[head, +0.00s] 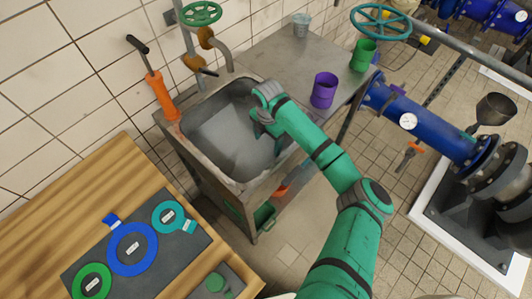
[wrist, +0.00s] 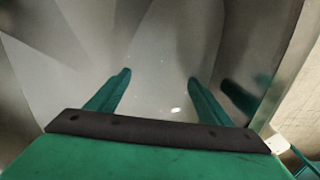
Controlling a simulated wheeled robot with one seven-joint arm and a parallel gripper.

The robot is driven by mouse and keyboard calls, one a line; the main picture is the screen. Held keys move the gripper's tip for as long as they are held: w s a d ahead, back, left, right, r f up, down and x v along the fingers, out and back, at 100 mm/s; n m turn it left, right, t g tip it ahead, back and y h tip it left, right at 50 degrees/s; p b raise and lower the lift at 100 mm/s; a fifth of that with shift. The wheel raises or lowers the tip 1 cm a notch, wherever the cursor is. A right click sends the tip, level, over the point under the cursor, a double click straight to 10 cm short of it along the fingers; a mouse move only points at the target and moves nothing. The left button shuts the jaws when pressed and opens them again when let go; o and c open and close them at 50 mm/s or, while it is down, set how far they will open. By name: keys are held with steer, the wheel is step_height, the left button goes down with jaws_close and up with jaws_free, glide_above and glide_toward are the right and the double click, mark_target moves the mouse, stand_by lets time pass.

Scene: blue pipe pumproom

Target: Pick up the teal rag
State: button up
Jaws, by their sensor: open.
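I cannot clearly make out a teal rag in either view. My gripper (wrist: 160,75) is open, and nothing shows between its two green fingers. It points down into the grey metal sink (head: 205,140), inside the basin near its right side. In the wrist view a dark teal patch (wrist: 240,97) shows beside the right finger, by the basin wall. I cannot tell whether it is cloth or a reflection of the finger. In the head view my arm and gripper cover part of the basin's right side.
A purple cup (head: 323,90), a green cup (head: 363,54) and a small bucket (head: 301,25) stand on the metal counter (head: 275,55). An orange-handled tool (head: 161,95) stands by the sink's left rim. A wooden table (head: 110,170) with a dark mat is at front left.

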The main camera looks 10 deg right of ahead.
mark_target(265, 153)
steer(key=shift+s+d+f, duration=0.1)
steer(key=shift+d+f, duration=0.05)
steer(key=shift+f, duration=0.4)
steer(key=shift+a+f, duration=0.2)
steer(key=shift+f, duration=0.05)
steer(key=shift+a+f, duration=0.6)
steer(key=shift+a, duration=0.15)
steer(key=f, duration=0.3)
steer(key=shift+w+d+f, duration=0.15)
steer(key=shift+w+d, duration=0.1)
steer(key=shift+d, duration=0.1)
steer(key=shift+f, duration=0.4)
steer(key=c, duration=1.1)
